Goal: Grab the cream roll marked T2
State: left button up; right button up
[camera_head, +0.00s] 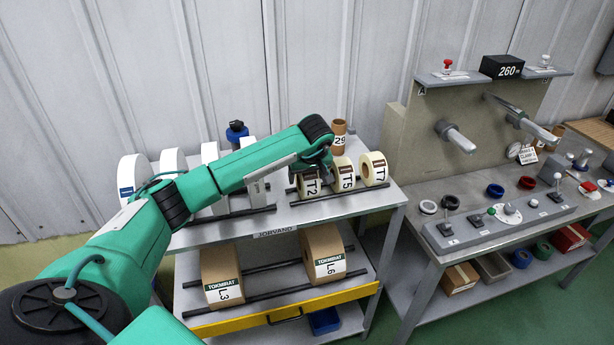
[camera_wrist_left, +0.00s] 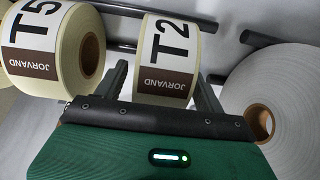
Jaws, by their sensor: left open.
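The cream roll marked T2 (camera_head: 311,188) lies on the upper rack shelf, partly covered by my left gripper. In the left wrist view the T2 roll (camera_wrist_left: 166,60) shows its black T2 and brown JORVAND band. My left gripper (camera_head: 320,172) is open right over it. In the wrist view its fingers (camera_wrist_left: 163,85) stand on either side of the near part of the T2 roll. I cannot tell whether they touch it. My right gripper is in neither view.
The T5 roll (camera_head: 345,180) stands close beside T2, with the T7 roll (camera_head: 376,172) further right. A large white roll (camera_wrist_left: 285,105) is near the other finger. A brown core tube (camera_head: 339,137) stands behind. Dark rails (camera_head: 340,194) run along the shelf.

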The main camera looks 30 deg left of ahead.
pick_arm(q)
jog(key=shift+w+a+f, duration=0.1)
jog(key=shift+f, duration=0.55)
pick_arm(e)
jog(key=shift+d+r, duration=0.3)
pick_arm(q)
jog(key=c, duration=1.2)
jog(key=shift+c, duration=0.2)
jog(key=shift+w+a+r, duration=0.1)
jog(key=shift+r, duration=0.05)
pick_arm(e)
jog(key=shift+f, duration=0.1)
